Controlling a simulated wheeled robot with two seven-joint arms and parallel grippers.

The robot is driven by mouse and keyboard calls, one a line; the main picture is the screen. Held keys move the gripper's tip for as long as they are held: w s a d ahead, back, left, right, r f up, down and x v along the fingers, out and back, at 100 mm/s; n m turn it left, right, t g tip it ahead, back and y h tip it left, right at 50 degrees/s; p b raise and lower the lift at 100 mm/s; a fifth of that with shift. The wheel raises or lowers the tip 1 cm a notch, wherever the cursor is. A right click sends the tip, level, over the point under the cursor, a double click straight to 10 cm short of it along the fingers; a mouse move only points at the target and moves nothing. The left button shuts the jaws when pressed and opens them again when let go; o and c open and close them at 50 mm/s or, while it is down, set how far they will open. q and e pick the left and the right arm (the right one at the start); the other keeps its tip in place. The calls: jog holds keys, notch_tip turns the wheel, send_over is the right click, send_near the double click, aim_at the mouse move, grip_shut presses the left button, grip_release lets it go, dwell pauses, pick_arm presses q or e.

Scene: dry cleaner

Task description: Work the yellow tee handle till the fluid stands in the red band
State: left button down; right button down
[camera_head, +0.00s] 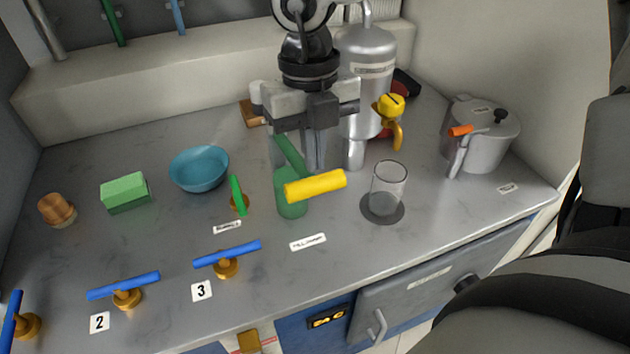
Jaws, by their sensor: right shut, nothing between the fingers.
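The yellow tee handle (315,186) is a thick horizontal bar near the middle of the counter, above a white label. My right gripper (314,166) comes down from the top, shut and empty, its fingers just behind the yellow bar; I cannot tell whether they touch it. A clear cylinder with green content (290,203) stands beside and partly behind the handle's left end. The gripper hides part of it, and I cannot make out a red band on it. A clear glass (388,182) stands to the right on a dark disc and looks empty. My left gripper is not in view.
Blue tee handles (124,286) (227,254) stand at the front left, with a small green handle (238,195) nearby. A blue bowl (199,169) and green block (126,191) lie behind. A metal tank (366,80) with yellow tap (390,106) and a lidded pot (485,140) stand right.

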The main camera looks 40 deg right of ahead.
aim_at(314, 177)
jog(key=shift+f, duration=0.7)
jog(key=shift+f+b, duration=0.15)
jog(key=shift+b, duration=0.2)
notch_tip(314, 177, down, 4)
jog(key=b, duration=0.5)
jog(key=shift+f+b, duration=0.2)
jog(key=shift+b, duration=0.15)
